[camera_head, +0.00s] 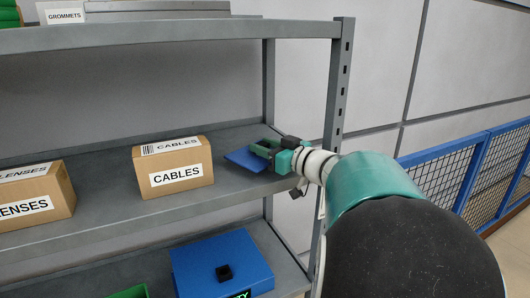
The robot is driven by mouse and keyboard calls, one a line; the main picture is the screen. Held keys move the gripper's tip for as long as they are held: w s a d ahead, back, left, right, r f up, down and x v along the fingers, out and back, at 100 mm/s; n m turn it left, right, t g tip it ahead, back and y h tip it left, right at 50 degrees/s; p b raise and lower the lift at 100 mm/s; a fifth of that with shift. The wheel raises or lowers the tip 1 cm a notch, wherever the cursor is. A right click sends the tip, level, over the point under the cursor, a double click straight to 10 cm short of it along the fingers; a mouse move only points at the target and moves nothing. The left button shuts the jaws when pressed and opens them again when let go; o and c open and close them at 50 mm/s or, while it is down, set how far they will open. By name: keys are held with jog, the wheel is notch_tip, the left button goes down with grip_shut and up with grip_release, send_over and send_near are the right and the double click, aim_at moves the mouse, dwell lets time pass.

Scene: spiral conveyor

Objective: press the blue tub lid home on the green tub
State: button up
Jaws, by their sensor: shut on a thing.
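My gripper (262,150) is at the right end of the middle shelf, reaching in from the right. It is shut on a flat blue piece, the blue tub lid (241,159), which sticks out to the left of the fingers. I cannot tell whether the lid touches the shelf board. A green thing (129,292) shows at the bottom edge, on the lower shelf. It is mostly cut off, and I cannot tell whether it is the green tub.
A CABLES carton (174,168) stands left of the lid, and a LENSES carton (36,195) farther left. A blue box (222,262) with a dark knob is on the lower shelf. The rack's right upright (338,90) stands close to my arm. A blue mesh fence (470,170) is at right.

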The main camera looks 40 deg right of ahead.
jog(key=s+a+r, duration=0.7)
jog(key=a+r, duration=0.4)
jog(key=a, duration=0.1)
jog(key=shift+s+r, duration=0.2)
jog(key=shift+r, duration=0.15)
jog(key=shift+o, duration=1.3)
jog(key=shift+c, duration=0.4)
